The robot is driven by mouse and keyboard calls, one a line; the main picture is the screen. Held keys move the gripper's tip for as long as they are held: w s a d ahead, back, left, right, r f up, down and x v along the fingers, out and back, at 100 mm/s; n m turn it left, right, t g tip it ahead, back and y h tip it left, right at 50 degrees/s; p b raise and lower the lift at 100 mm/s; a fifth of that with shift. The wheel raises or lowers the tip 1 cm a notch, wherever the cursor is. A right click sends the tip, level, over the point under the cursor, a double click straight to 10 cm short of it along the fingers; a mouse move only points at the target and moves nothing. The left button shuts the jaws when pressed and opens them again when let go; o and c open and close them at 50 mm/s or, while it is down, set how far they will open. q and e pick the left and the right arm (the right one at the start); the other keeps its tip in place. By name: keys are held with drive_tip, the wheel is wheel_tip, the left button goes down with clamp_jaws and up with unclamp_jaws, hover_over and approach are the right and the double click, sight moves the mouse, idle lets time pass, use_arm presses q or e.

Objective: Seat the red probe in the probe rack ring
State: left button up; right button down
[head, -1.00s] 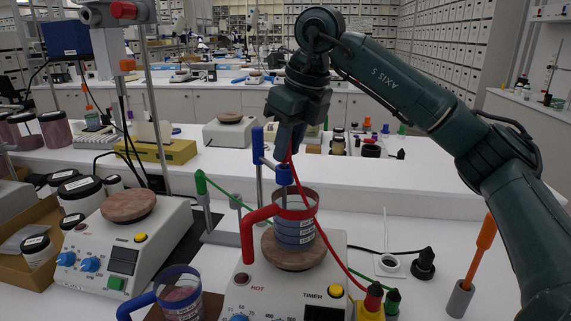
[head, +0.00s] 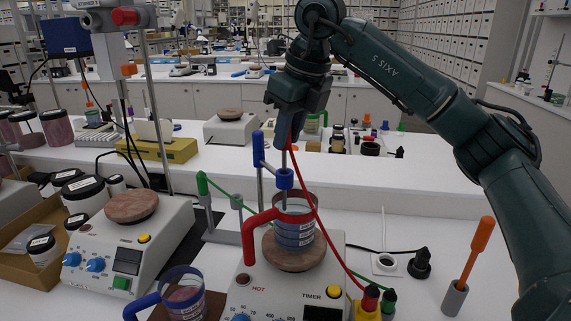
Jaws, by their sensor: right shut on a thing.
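My right gripper (head: 284,138) is shut on the red probe (head: 292,138), above the beaker; the fingers hide most of the probe's handle. A thin grey shaft runs down from the fingers to the blue ring (head: 284,178) of the rack. A thin shaft also shows below the ring, over the beaker (head: 294,236). I cannot tell whether the probe is fully inside the ring. The probe's red cable (head: 310,205) hangs down to a red plug (head: 371,298). My left gripper is not in view.
The red-handled beaker stands on a hot plate (head: 250,292). A green probe (head: 202,183) and its cable stand to the left. A blue-handled beaker (head: 184,295) is at the front. An orange-handled tool (head: 478,245) stands at the right.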

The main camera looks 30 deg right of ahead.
drive_tip(key=shift+r+p, duration=0.8)
drive_tip(key=shift+r, duration=0.65)
wheel_tip(320, 180, up, 11)
idle(0.5)
idle(0.4)
